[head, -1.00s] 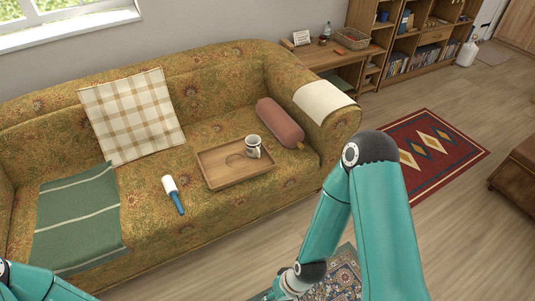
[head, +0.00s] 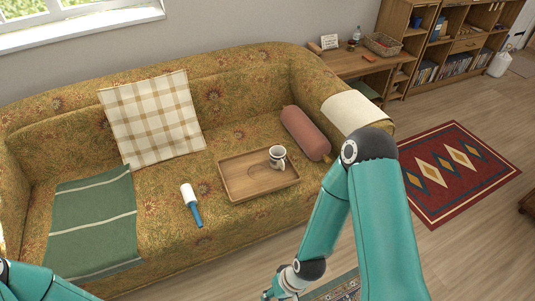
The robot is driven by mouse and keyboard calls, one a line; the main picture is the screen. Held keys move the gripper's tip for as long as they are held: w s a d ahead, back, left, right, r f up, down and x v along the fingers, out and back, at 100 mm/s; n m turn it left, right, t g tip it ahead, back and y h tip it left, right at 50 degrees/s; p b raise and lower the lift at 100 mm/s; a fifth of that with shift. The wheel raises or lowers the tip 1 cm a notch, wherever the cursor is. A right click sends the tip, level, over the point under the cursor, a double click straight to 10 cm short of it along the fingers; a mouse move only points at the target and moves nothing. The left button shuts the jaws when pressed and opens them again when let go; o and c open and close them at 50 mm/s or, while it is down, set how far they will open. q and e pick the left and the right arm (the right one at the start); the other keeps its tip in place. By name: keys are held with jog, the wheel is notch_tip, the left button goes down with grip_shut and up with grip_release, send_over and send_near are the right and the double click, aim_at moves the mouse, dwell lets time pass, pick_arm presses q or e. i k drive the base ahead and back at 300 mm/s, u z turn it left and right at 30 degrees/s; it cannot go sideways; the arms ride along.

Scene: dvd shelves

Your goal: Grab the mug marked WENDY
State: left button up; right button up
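A small white mug (head: 278,157) with a dark handle and dark markings stands upright on a wooden tray (head: 236,192) on the sofa seat. The marking is too small to read. My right arm comes in from the lower right, and its gripper end (head: 272,293) is low at the bottom edge, in front of the sofa and well apart from the mug. Its fingers are too small and cut off to judge. My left arm shows only at the lower left corner; its gripper is out of view.
The patterned sofa (head: 247,137) holds a lint roller (head: 191,204), a green striped cloth (head: 95,222), a plaid cushion (head: 152,118) and a reddish bolster (head: 305,132). A side table (head: 352,66) and shelves stand behind. A red rug (head: 458,172) lies on open floor at right.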

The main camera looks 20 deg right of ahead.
aim_at(278, 153)
jog(key=z, duration=0.05)
jog(key=i, duration=1)
jog(key=z, duration=0.05)
